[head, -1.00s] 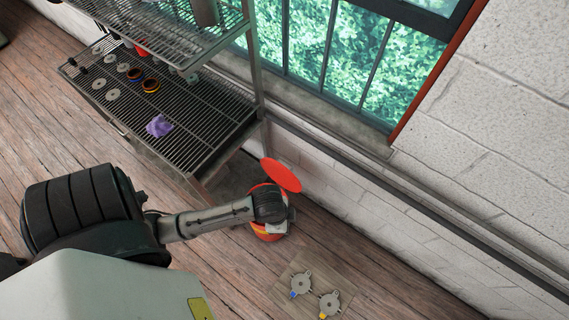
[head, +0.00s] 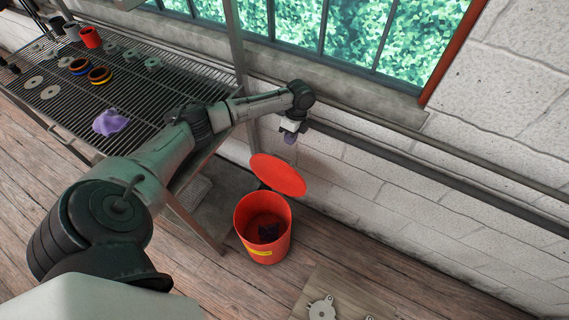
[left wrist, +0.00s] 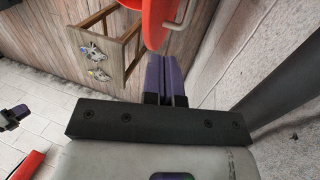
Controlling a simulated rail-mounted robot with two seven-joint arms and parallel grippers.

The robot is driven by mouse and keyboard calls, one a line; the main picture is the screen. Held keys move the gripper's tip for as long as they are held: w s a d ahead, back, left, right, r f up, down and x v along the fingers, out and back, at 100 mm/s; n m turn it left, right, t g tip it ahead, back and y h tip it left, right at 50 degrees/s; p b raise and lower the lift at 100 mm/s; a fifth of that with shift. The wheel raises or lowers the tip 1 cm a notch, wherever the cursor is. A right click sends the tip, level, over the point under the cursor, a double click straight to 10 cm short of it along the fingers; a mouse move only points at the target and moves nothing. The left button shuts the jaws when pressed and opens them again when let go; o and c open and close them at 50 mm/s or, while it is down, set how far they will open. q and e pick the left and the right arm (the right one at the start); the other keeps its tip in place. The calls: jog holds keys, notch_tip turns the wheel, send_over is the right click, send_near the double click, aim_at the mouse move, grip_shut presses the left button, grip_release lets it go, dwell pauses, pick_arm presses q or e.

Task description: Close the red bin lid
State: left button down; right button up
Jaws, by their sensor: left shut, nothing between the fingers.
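The red bin (head: 264,236) stands on the floor by the wall, with something dark inside it. Its round red lid (head: 278,175) is open, tilted up on the wall side of the rim. In the left wrist view the red lid (left wrist: 158,22) shows at the top, just beyond the fingers. My left gripper (head: 290,138) is shut and empty. It is above and behind the lid, close to the wall, pointing down. Its purple fingers (left wrist: 166,78) lie together in the left wrist view. Whether they touch the lid I cannot tell.
A wire shelf rack (head: 150,80) with metal parts and a purple cloth (head: 110,122) stands left of the bin. A wooden board (head: 345,295) with metal parts is at the lower right. The wall and its rail (head: 400,165) run close behind the lid.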

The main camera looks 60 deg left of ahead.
pick_arm(q)
jog(key=a, duration=0.1)
jog(key=b, duration=0.3)
send_near(280, 171)
notch_tip(280, 171, down, 2)
jog(key=shift+w+a+f, duration=0.15)
jog(key=shift+a+f, duration=0.1)
jog(key=shift+f, duration=0.6)
